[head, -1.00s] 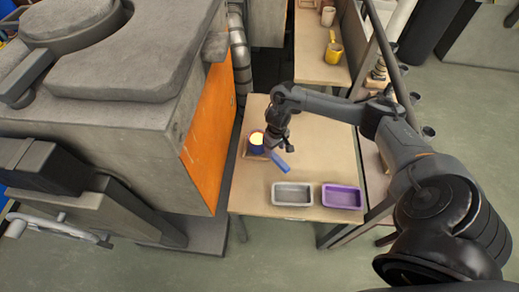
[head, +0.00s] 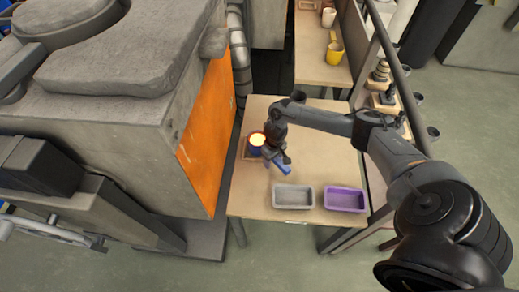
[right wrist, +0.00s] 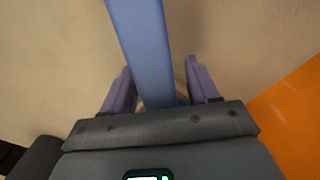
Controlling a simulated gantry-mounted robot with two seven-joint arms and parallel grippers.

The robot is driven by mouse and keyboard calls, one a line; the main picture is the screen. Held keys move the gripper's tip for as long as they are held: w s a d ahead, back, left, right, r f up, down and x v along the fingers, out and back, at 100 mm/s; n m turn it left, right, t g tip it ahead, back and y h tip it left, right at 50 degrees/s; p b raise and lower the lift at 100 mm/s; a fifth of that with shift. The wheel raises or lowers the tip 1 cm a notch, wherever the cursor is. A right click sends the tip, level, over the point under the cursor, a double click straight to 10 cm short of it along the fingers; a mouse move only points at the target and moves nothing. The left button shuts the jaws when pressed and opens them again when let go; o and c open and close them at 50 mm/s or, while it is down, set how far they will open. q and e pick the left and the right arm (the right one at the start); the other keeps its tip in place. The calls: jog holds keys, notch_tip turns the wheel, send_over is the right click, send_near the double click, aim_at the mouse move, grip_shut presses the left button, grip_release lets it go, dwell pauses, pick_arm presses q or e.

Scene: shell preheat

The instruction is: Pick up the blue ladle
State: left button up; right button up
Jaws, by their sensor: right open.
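The blue ladle (head: 257,150) is on the left part of the wooden table, with glowing orange-yellow contents in its bowl. Its blue handle slants down and right, partly hidden by my right gripper (head: 279,160). In the right wrist view, the blue handle (right wrist: 140,45) runs between the two purple-grey fingers of my right gripper (right wrist: 161,88). The fingers are open, one on each side of the handle, with a gap visible on the right. Whether a finger touches the handle is not clear. My left gripper is not in view.
A grey tray (head: 293,187) and a purple tray (head: 346,190) sit at the table's near edge (head: 262,213). An orange furnace panel (head: 205,135) borders the table on the left. A yellow ladle (head: 335,54) is on a farther table. The table's middle right is clear.

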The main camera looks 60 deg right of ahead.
jog(key=c, duration=1.1)
grip_shut()
jog(key=shift+r, duration=0.1)
